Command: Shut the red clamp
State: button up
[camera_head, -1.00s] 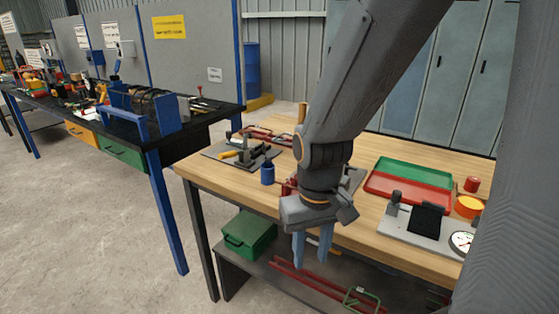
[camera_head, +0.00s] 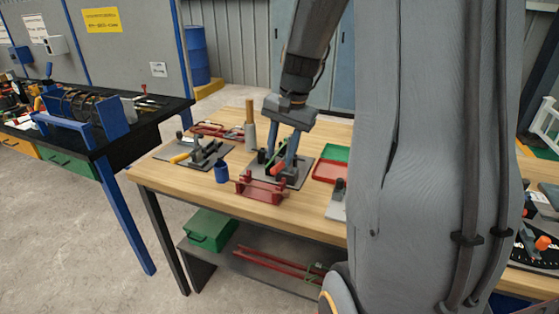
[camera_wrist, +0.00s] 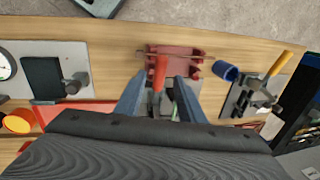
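The red clamp's handle (camera_head: 278,169) shows on a grey plate (camera_head: 300,177) near the front of the wooden bench. In the wrist view the red handle (camera_wrist: 160,72) points away from the grey plate towards a dark red bracket. My gripper (camera_head: 281,160) is over this clamp, pointing down, with its two blue-grey fingers apart. In the wrist view the fingers of my gripper (camera_wrist: 161,78) stand on either side of the handle, with visible gaps. Contact with the handle cannot be seen. The clamp's base is partly hidden by the fingers.
A dark red bracket (camera_head: 262,190) stands at the bench's front edge. A blue cup (camera_head: 221,172) and a yellow-handled clamp (camera_head: 188,155) are to the left. A wooden-handled tool (camera_head: 249,125) stands behind. A red and green tray (camera_head: 331,170) lies to the right.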

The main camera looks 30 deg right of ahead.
aim_at(278, 165)
jog(key=shift+w+a+f, duration=0.1)
jog(key=shift+w+f, duration=0.05)
jog(key=shift+f, duration=0.8)
jog(key=shift+w+a+f, duration=0.1)
jog(key=shift+w+f, duration=0.05)
jog(key=shift+f, duration=0.8)
grip_shut()
